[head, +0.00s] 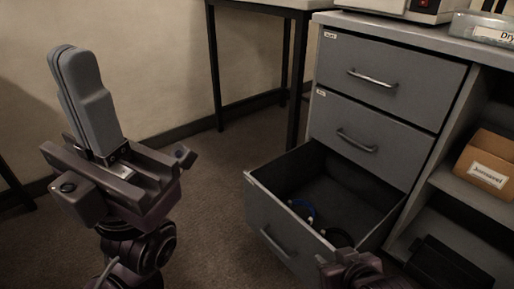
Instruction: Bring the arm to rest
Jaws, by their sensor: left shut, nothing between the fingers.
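My left gripper (68,50) is raised at the left of the head view, its two grey fingers pointing up. The fingers are pressed together with nothing between them. It is clear of the furniture, with the wall and floor behind it. A dark piece of my right arm shows at the bottom edge, in front of the open drawer. The fingers of my right gripper are not visible.
A grey cabinet has its bottom drawer (276,250) pulled open, with blue and dark cables (304,210) inside. Its two upper drawers (385,85) are shut. A labelled cardboard box (487,165) sits on the right shelf. A dark-legged table (216,70) stands behind.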

